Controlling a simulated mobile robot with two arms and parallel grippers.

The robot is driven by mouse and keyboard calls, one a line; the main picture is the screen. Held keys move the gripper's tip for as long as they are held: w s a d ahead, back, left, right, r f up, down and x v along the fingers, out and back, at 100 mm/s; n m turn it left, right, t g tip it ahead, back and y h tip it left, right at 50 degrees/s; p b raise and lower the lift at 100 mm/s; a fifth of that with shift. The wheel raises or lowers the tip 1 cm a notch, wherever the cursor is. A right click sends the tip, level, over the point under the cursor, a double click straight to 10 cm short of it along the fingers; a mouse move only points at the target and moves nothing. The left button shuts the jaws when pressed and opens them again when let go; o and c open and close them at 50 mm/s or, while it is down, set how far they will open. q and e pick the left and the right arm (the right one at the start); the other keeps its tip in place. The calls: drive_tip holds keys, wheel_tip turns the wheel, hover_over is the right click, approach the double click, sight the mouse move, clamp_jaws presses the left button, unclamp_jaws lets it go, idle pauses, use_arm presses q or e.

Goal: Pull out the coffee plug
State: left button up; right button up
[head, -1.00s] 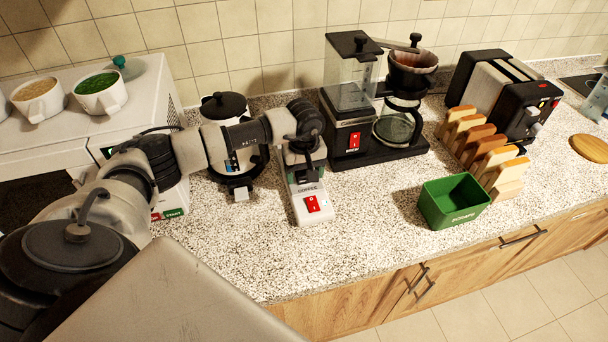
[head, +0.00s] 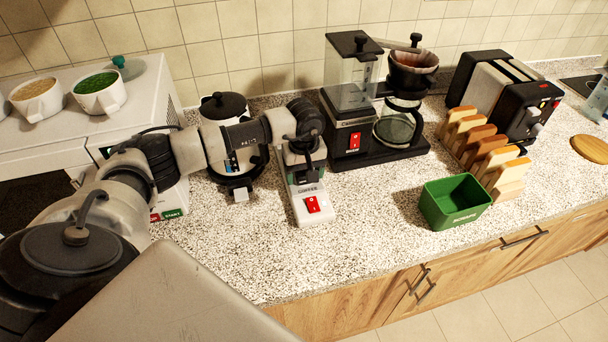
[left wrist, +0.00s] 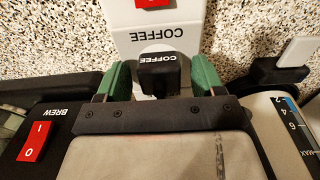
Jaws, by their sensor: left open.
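The black coffee plug (left wrist: 157,75), marked COFFEE, sits at the white outlet block (left wrist: 145,45), which bears the same word and a red switch. The outlet block (head: 300,208) also shows on the counter in the head view. My left gripper (left wrist: 159,80) is open, with one green finger on each side of the plug. Small gaps seem to show between the fingers and the plug. In the head view my left gripper (head: 305,165) points down over the back of the block and hides most of the plug. My right gripper is not in view.
The coffee maker (head: 352,105) with its red brew switch stands close to the right of the gripper. A white kettle (head: 240,162) with a black lid stands close to the left. A green bin (head: 453,203) is farther right. The counter in front is clear.

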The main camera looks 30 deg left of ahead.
sight(304, 172)
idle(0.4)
use_arm(q)
drive_tip(key=c, duration=1.2)
drive_tip(key=shift+r+p, duration=1.15)
drive_tip(key=shift+r, duration=1.85)
